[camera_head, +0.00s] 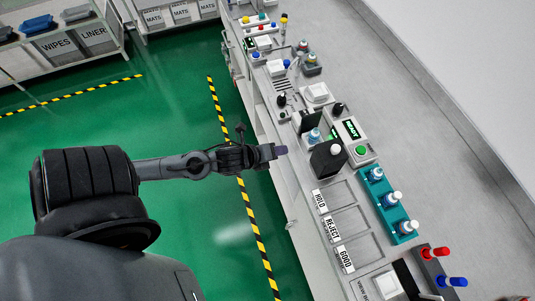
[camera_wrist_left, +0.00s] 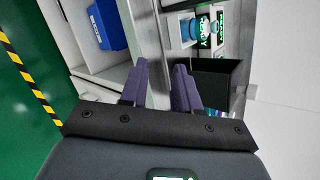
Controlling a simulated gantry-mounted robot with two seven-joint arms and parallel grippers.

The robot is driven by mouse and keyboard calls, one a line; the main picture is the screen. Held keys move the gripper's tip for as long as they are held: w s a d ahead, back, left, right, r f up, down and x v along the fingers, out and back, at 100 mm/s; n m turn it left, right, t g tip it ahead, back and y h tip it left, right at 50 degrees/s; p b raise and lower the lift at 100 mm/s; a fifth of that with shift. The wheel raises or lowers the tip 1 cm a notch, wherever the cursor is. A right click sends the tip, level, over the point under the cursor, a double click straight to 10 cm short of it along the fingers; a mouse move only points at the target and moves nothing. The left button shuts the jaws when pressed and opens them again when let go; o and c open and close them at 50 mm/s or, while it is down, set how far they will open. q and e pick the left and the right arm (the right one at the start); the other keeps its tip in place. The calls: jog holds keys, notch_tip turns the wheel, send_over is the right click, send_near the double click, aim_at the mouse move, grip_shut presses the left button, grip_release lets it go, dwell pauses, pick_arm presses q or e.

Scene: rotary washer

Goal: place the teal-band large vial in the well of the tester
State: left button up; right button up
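The tester, a grey unit with a lit READY screen (camera_head: 351,129) and a green button (camera_head: 361,150), stands on the bench right of my left gripper. A vial with a light-blue part (camera_head: 315,134) stands beside the screen, partly hidden by a black box (camera_head: 328,163); its band colour is unclear. In the left wrist view a blue vial-like part (camera_wrist_left: 188,30) shows next to the READY screen (camera_wrist_left: 203,30). The tester's well is not clearly visible. My left gripper (camera_head: 278,152) is at the bench's left edge. Its purple fingers (camera_wrist_left: 160,75) are apart with nothing between them. My right gripper is not in view.
A teal rack (camera_head: 386,211) holds several white-capped vials. HOLD, REJECT and GOOD trays (camera_head: 343,231) lie left of it. A dark rack (camera_head: 430,266) has red and blue caps. A blue bin (camera_wrist_left: 110,24) shows on a shelf. The bench's right side is bare.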

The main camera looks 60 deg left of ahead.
pick_arm(q)
jog(key=s+d+n+g, duration=0.6)
jog(key=s+d+n, duration=0.4)
jog(key=n, duration=1.1)
jog(key=shift+d+f+n+g+h, duration=0.3)
jog(key=shift+d+f+g+h, duration=0.1)
jog(key=shift+d, duration=0.25)
